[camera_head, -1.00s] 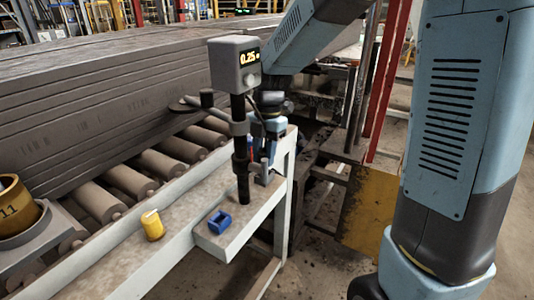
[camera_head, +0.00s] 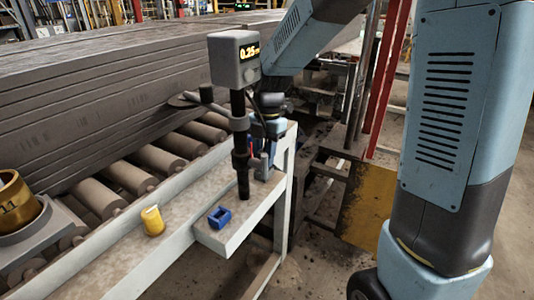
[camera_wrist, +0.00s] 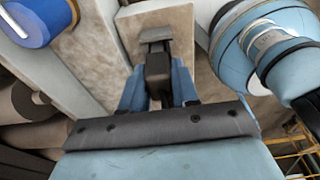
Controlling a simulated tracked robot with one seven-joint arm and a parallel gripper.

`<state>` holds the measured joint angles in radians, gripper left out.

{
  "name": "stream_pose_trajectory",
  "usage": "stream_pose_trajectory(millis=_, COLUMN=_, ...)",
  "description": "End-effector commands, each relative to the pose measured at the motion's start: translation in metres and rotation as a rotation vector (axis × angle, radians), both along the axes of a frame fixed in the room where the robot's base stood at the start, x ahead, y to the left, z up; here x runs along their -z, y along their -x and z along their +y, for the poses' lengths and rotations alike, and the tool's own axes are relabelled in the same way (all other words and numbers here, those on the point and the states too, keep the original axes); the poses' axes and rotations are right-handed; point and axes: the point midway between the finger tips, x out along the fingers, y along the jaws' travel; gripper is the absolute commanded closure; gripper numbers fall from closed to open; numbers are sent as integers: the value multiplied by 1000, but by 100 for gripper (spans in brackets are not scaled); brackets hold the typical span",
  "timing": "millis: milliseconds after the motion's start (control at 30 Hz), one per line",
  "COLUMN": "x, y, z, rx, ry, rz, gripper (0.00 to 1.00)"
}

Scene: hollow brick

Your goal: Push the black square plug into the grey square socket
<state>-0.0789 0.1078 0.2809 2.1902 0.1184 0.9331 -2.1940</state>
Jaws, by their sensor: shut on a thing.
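My gripper (camera_wrist: 158,92) is shut on the black square plug (camera_wrist: 158,72), with its blue fingers on either side of it. In the wrist view the grey square socket (camera_wrist: 156,35) stands on the worn bench top, directly ahead of the plug. The plug's far end meets or overlaps the socket in this view. I cannot tell whether it is inside or only against it. In the head view my gripper (camera_head: 266,150) is low at the bench's far end, partly behind a black post. The plug and socket are mostly hidden there.
The post carries a grey display box (camera_head: 235,58) close to my gripper. Rollers (camera_head: 157,159) and stacked grey slabs (camera_head: 90,100) lie to the left. Red uprights (camera_head: 391,75) stand right.

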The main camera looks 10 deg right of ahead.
Motion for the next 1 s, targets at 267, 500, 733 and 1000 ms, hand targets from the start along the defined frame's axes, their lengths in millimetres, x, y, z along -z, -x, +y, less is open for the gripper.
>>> stream_pose_trajectory(millis=267, x=4, y=0, z=0, rx=0, ry=0, rz=1, gripper=100)
stream_pose_trajectory(millis=500, x=7, y=0, z=0, rx=0, ry=0, rz=0, gripper=68)
stream_pose_trajectory(millis=733, x=7, y=0, z=0, rx=0, ry=0, rz=0, gripper=46)
stream_pose_trajectory(millis=1000, x=7, y=0, z=0, rx=0, ry=0, rz=0, gripper=41)
